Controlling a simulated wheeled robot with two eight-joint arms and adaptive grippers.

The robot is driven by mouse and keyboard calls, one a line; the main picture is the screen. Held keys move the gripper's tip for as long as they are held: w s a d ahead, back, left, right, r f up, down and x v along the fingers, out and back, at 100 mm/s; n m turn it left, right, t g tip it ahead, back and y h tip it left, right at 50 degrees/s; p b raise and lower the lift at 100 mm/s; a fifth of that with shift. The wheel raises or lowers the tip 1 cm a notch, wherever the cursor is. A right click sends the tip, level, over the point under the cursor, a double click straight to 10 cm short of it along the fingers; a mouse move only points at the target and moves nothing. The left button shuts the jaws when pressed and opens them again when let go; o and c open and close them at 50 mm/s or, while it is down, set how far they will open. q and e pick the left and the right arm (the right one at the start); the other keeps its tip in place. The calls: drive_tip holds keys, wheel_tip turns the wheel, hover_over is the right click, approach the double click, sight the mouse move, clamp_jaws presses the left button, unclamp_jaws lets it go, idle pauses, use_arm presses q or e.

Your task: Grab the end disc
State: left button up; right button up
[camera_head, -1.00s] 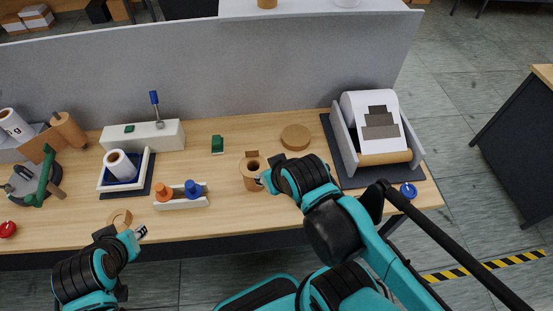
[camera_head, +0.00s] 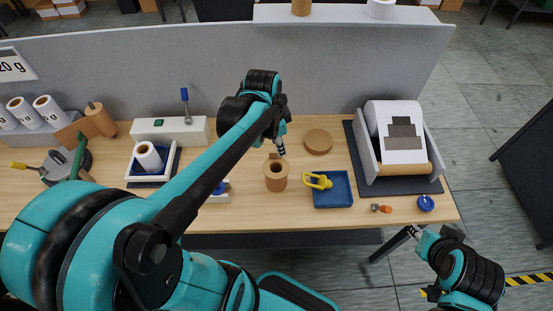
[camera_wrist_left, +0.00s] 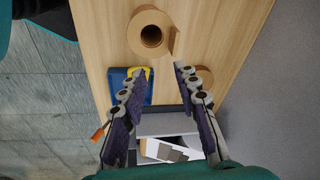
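The end disc (camera_head: 318,141), a flat round brown disc, lies on the table right of the brown core (camera_head: 276,178). My left gripper (camera_head: 281,147) is above the table, left of the disc and behind the core. In the left wrist view its fingers (camera_wrist_left: 152,108) are spread with nothing between them. The disc (camera_wrist_left: 206,76) shows there beside the right finger, partly hidden by it. The core (camera_wrist_left: 150,36) stands beyond the fingertips. My right gripper (camera_head: 414,231) is at the lower right, off the table's front edge; its fingers are too small to read.
A blue tray (camera_head: 345,202) with a yellow object (camera_head: 318,181) sits right of the core. A grey paper-roll machine (camera_head: 362,150) stands at the right. An orange-ended piece (camera_head: 382,208) and a blue round piece (camera_head: 426,203) lie near the front edge. A grey partition (camera_head: 330,70) runs behind.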

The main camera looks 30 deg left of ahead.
sight(276, 152)
use_arm(q)
drive_tip(key=w+a+m, duration=0.1)
drive_tip(key=w+f+m+g, duration=0.1)
drive_tip(key=w+a+m+p, duration=0.1)
drive_tip(key=shift+a+f+h, duration=0.3)
drive_tip(key=shift+a, duration=0.05)
drive_tip(key=shift+a+f+g, duration=0.2)
drive_tip(key=shift+a+g, duration=0.05)
drive_tip(key=shift+g, duration=0.05)
drive_tip(key=shift+w+f+m, duration=0.1)
drive_tip(key=shift+f+m, duration=0.2)
drive_tip(key=f+b, duration=0.1)
drive_tip(key=f, duration=0.1)
drive_tip(key=f+b, duration=0.1)
drive_tip(key=f, duration=0.2)
drive_tip(key=f+b, duration=0.1)
drive_tip(key=f, duration=0.1)
drive_tip(key=shift+d+f, duration=0.2)
drive_tip(key=shift+d, duration=0.1)
drive_tip(key=shift+c, duration=0.4)
clamp_jaws()
